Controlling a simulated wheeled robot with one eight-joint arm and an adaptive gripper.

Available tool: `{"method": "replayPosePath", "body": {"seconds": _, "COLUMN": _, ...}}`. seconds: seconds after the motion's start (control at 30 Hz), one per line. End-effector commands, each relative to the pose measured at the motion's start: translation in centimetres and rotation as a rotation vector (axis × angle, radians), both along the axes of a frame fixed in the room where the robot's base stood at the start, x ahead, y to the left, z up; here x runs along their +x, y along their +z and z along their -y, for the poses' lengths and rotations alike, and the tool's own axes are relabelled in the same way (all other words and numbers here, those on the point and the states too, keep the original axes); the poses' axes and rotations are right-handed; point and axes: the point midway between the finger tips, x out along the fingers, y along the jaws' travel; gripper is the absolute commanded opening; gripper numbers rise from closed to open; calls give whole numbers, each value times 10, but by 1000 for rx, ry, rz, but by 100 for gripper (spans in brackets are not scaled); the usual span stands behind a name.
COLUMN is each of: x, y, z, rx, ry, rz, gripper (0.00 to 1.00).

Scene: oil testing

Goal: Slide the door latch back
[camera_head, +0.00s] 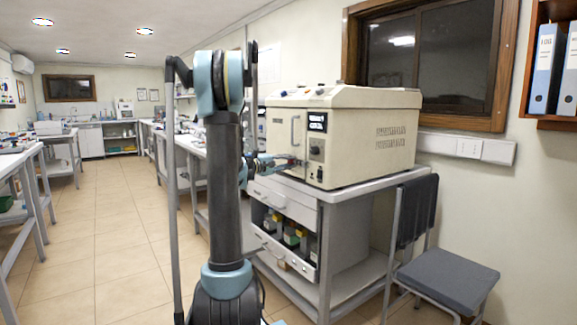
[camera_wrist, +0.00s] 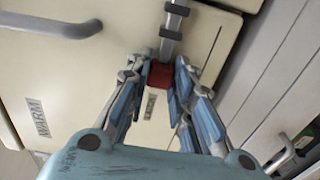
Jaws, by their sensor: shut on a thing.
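The door latch is a grey metal sliding bar (camera_wrist: 172,28) with a red knob (camera_wrist: 160,75) at its end, seen at the top middle of the wrist view. It lies on the cream door (camera_wrist: 85,75) of the testing machine (camera_head: 360,135). My gripper (camera_wrist: 161,68) is shut on the red knob, with blue-grey fingers on either side of it. In the head view my gripper (camera_head: 297,163) is at the machine's front, low on the door side; the latch is too small to make out there.
A grey door handle (camera_wrist: 60,24) is at the wrist view's upper left. The machine stands on a grey bench (camera_head: 335,212) with drawers. A dark chair (camera_head: 445,283) stands at the right. Open tiled floor (camera_head: 115,235) lies to the left.

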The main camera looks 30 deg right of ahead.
Motion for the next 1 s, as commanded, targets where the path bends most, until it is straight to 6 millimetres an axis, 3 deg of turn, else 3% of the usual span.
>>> {"method": "replayPosePath", "body": {"seconds": 0.13, "x": 17, "y": -2, "z": -2, "rx": 4, "ry": 1, "rz": 2, "gripper": 0}}
{"method": "replayPosePath", "body": {"seconds": 0.4, "x": 19, "y": -2, "z": -2, "rx": 4, "ry": 4, "rz": 2, "gripper": 0}}
{"method": "replayPosePath", "body": {"seconds": 0.43, "x": 19, "y": -2, "z": -2, "rx": 4, "ry": 4, "rz": 2, "gripper": 28}}
{"method": "replayPosePath", "body": {"seconds": 0.5, "x": 19, "y": -1, "z": -2, "rx": 3, "ry": 3, "rz": 2, "gripper": 42}}
{"method": "replayPosePath", "body": {"seconds": 0.83, "x": 18, "y": -1, "z": -3, "rx": 2, "ry": 1, "rz": 1, "gripper": 42}}
{"method": "replayPosePath", "body": {"seconds": 1.0, "x": 17, "y": -1, "z": -16, "rx": 2, "ry": 3, "rz": 1, "gripper": 42}}
